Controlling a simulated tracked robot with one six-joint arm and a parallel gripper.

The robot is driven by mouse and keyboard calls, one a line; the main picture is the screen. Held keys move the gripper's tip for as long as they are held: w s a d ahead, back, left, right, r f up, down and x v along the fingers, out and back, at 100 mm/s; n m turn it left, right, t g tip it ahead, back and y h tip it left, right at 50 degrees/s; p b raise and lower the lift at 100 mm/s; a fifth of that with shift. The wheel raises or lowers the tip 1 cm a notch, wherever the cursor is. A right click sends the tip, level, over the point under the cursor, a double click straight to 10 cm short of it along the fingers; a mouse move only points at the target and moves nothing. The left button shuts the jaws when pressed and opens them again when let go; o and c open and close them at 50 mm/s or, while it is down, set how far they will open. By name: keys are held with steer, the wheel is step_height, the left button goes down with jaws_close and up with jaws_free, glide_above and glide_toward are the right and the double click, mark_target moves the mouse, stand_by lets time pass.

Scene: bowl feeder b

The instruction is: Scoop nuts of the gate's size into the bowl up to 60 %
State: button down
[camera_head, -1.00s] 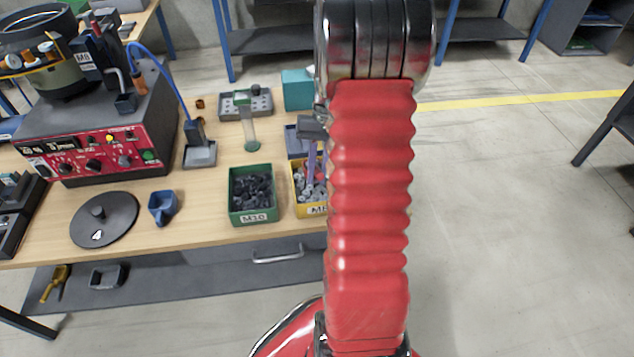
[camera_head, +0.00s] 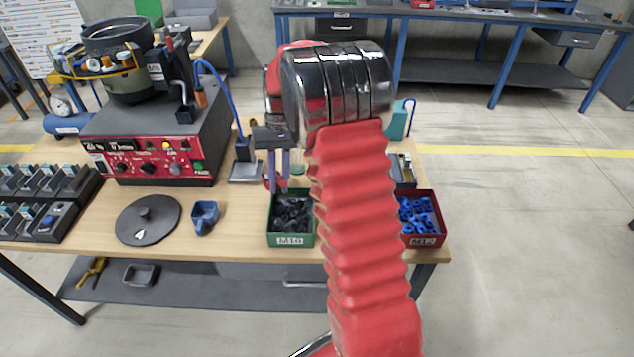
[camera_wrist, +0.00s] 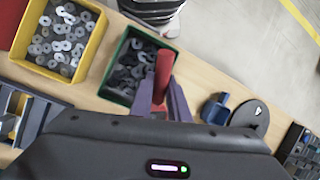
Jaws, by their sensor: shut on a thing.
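My gripper (camera_head: 278,180) points down behind the green bin. It is shut on a red handle (camera_wrist: 163,72), likely the scoop's. The scoop's far end cannot be made out. The green bin (camera_head: 291,241), labelled M10, holds dark nuts. The yellow bin (camera_wrist: 18,47) holds grey nuts; my arm hides it in the head view. The red bin (camera_head: 424,240), labelled M12, holds blue nuts. The feeder's bowl (camera_head: 112,42) stands on the red-fronted control box (camera_head: 150,160). The gate's tag (camera_head: 155,72) appears to read M8. The bowl's fill level is not visible.
A blue cup (camera_head: 204,217) and a dark round lid (camera_head: 148,219) lie on the table left of the green bin. Racks of small compartments (camera_head: 40,205) stand at the far left. A blue hose (camera_head: 222,92) arches beside the control box. Bare wood shows around the lid.

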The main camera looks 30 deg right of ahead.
steer(key=w+a+f+n, duration=0.2)
steer(key=w+a, duration=0.1)
steer(key=a, duration=0.9)
steer(key=shift+n+g+h, duration=0.3)
steer(key=shift+h, duration=0.1)
steer(key=shift+a, duration=0.15)
